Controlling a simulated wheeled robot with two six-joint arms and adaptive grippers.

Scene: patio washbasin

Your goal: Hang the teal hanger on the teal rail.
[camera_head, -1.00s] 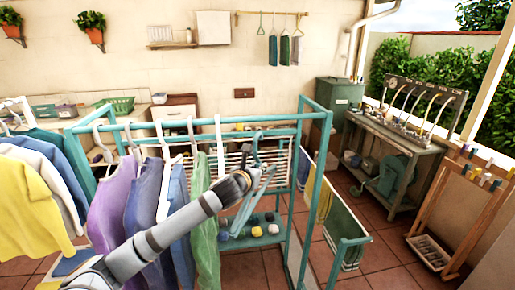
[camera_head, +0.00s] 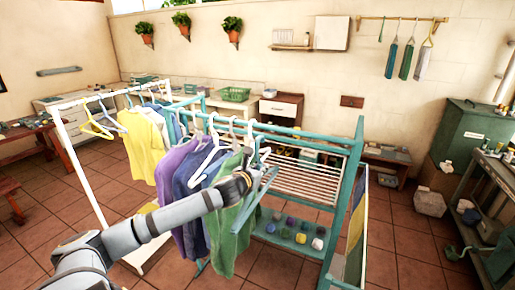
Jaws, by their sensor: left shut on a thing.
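My left gripper (camera_head: 248,181) is shut on the teal hanger (camera_head: 262,196), which is tilted, with its hook end up. The teal rail (camera_head: 283,130) is the top bar of a teal rack and runs across the middle of the view. The hanger is at the right of the hung clothes, with its upper end close below the rail in the picture. I cannot tell whether the hook touches the rail. A purple garment (camera_head: 172,172), a blue one and a green one (camera_head: 230,235) hang on white hangers along the rail. My right gripper is not in view.
A white rack (camera_head: 68,140) with a yellow shirt (camera_head: 143,150) stands at the left. A slatted shelf (camera_head: 312,172) and a lower shelf with several coloured balls are in the teal rack. Right of the garments, the rail has a bare stretch. A green cabinet (camera_head: 470,135) stands at right.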

